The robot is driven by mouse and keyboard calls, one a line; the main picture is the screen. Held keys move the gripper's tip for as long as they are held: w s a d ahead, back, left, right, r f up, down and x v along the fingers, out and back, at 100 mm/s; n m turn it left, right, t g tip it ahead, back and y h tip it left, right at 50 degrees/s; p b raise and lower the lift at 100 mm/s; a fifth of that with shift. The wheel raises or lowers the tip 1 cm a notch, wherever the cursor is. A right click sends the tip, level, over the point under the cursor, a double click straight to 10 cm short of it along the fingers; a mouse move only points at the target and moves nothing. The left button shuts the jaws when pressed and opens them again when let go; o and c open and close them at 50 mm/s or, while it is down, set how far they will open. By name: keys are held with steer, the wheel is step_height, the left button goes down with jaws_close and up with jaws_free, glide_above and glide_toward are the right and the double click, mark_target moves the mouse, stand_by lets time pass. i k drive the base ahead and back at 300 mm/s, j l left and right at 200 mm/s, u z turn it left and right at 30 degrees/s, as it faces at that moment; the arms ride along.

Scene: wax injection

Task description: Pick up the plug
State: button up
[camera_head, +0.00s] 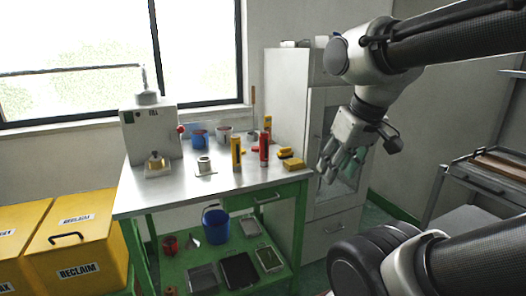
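I cannot make out for certain which object is the plug. A small white round piece with a dark hole (203,165) stands on a flat square base on the metal-topped table (222,182). A small brass-coloured piece (155,161) sits at the foot of the white injection machine (150,131). My gripper (339,172) hangs in the air right of the table, in front of the grey cabinet, pointing down. It is apart from everything on the table. Its fingers are small and dark here, so their opening is unclear.
Yellow (236,152) and red (264,148) tubes stand upright mid-table, with yellow blocks (291,163) to their right. Yellow reclaim bins (78,237) are at left. A grey cabinet (285,95) stands behind. The table's front is clear.

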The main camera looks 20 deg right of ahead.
mark_target(156, 158)
steer(key=i+j, duration=0.8)
steer(key=j, duration=0.15)
steer(key=i+j, duration=0.8)
steer(key=j, duration=0.15)
